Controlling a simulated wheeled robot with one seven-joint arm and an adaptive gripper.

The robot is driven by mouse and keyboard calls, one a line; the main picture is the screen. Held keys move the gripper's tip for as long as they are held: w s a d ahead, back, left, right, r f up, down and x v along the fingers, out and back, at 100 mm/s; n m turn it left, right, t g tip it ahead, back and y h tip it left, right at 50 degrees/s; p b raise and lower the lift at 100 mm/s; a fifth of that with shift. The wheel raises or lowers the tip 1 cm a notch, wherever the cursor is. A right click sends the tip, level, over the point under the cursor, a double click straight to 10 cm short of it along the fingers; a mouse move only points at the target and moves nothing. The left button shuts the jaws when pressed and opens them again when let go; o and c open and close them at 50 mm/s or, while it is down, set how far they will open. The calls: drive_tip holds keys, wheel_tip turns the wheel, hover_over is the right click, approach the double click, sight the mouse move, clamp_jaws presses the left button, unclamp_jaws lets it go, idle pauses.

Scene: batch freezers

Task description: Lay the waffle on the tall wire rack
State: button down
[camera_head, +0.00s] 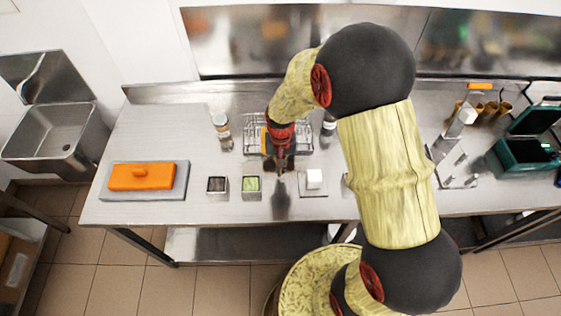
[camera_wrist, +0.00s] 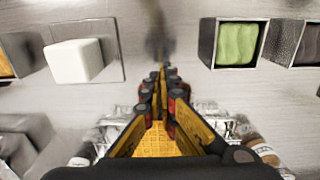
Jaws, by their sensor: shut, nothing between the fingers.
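My gripper (camera_head: 280,170) is shut and empty, just in front of the wire rack (camera_head: 302,140). In the wrist view its closed fingertips (camera_wrist: 159,72) are over bare steel. A yellow, grid-patterned waffle (camera_wrist: 156,143) shows between the finger links, at the rack's position. It appears to lie on the rack, apart from the fingertips, but its edges are hidden. Parts of the rack (camera_wrist: 108,132) show on both sides of the fingers.
A white cube (camera_head: 314,177) on a pale plate stands right of the gripper; a green-filled tin (camera_head: 251,184) and a dark-filled tin (camera_head: 217,185) stand left. Jars (camera_head: 222,130) (camera_head: 328,127) flank the rack. An orange block (camera_head: 142,177) lies far left; a teal box (camera_head: 525,153) stands far right.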

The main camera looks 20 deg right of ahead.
drive_tip(key=shift+w+d+r, duration=0.15)
drive_tip(key=shift+w+d, duration=0.15)
drive_tip(key=shift+w, duration=0.55)
drive_tip(key=shift+w+d+r, duration=0.1)
drive_tip(key=shift+w+d, duration=0.15)
drive_tip(key=shift+w, duration=0.55)
drive_tip(key=w, duration=0.2)
drive_tip(key=w+d, duration=0.1)
drive_tip(key=w, duration=0.1)
drive_tip(key=shift+d, duration=0.2)
